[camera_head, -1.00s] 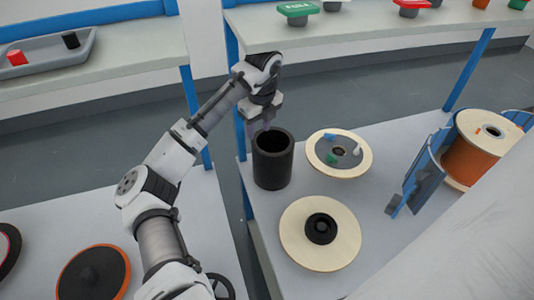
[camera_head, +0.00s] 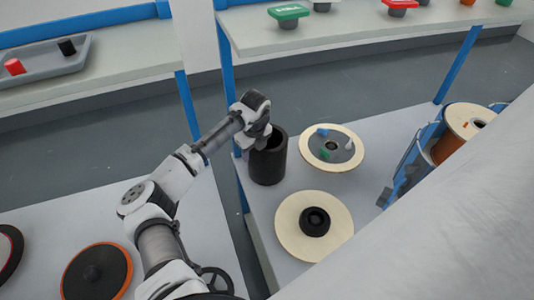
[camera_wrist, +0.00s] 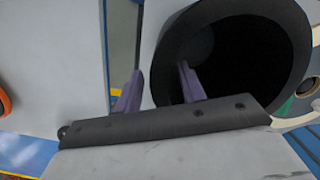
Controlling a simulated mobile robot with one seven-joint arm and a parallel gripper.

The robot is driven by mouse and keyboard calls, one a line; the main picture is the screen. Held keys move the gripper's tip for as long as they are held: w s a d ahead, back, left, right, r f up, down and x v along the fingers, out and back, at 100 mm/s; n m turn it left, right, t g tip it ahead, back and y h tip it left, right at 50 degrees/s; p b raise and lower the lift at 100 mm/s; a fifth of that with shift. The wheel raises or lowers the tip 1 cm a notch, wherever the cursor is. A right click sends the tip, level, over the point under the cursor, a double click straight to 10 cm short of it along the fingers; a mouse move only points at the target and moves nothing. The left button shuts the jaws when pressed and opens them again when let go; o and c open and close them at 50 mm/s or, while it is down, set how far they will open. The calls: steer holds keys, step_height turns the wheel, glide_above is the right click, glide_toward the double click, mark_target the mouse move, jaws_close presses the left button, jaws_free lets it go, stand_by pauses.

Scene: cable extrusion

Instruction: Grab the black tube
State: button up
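The black tube (camera_head: 268,162) is a thick-walled, open-topped cylinder standing upright on the near right table. My gripper (camera_head: 262,140) is low at the tube's left rim in the head view, and its fingers are hidden there. In the wrist view the tube's rim (camera_wrist: 300,40) and dark opening fill the upper right. My gripper (camera_wrist: 160,82) is open, with two purple-grey fingers apart. The left finger is outside the tube and the right one is over its opening, with the left wall between them. Contact with the wall cannot be told.
A spool with small coloured parts (camera_head: 350,153) stands right of the tube. A pale disc with a black hub (camera_head: 293,226) lies in front. An orange cable reel (camera_head: 440,150) in a blue stand is farther right. A shelf (camera_head: 340,38) runs behind.

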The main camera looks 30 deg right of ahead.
steer(key=shift+f, duration=0.2)
jaws_close()
steer(key=shift+r, duration=0.1)
